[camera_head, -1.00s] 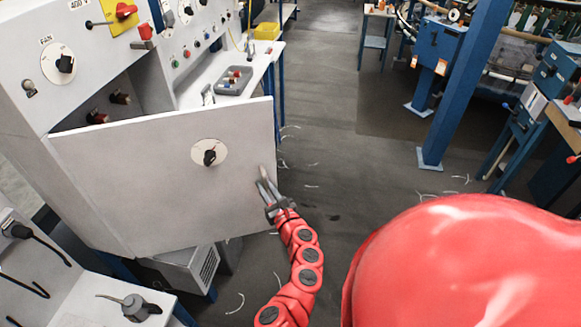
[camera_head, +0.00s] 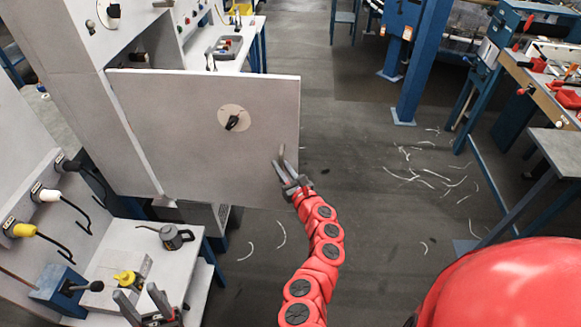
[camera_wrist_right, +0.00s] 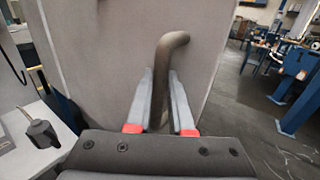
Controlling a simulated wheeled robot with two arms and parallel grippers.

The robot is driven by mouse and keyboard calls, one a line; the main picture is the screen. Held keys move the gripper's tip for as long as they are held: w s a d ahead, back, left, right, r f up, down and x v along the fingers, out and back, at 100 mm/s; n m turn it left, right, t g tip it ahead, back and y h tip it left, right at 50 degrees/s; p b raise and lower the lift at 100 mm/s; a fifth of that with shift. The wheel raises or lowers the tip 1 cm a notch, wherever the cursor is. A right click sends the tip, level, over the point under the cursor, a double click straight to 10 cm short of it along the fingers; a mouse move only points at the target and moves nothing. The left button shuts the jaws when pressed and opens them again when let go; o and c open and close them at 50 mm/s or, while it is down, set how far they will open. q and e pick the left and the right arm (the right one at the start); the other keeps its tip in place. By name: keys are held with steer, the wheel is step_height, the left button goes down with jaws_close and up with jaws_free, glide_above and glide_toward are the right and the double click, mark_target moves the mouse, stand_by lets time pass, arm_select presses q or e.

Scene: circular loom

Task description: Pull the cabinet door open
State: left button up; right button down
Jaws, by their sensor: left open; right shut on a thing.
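The cabinet door (camera_head: 190,130) is a grey panel with a round plate and a black knob. It stands open, swung out from the white cabinet (camera_head: 65,55) at its left edge. My right gripper (camera_head: 285,172) is at the door's right edge. In the right wrist view the door (camera_wrist_right: 100,60) shows close up, and the fingers (camera_wrist_right: 160,100) are closed around its dark bent handle (camera_wrist_right: 172,45). The handle is partly hidden between them. My left gripper (camera_head: 147,308) is open and empty at the bottom of the head view, apart from the door.
A low white bench (camera_head: 110,255) at lower left holds a grey oil can (camera_head: 172,236), a yellow-topped item (camera_head: 125,277) and a blue block. Dark hooks hang from the panel at left. Floor right of the door is clear except thin scraps (camera_head: 430,175). A blue post (camera_head: 422,60) stands beyond.

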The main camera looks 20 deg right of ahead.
steer(key=shift+s+a+r, duration=0.1)
stand_by(0.3)
steer(key=c, duration=0.8)
jaws_free()
steer(key=shift+s, duration=0.45)
steer(key=s+d+b, duration=0.2)
steer(key=s, duration=1.4)
steer(key=shift+s+d+b, duration=0.15)
steer(key=shift+d+b, duration=0.05)
steer(key=shift+b, duration=0.15)
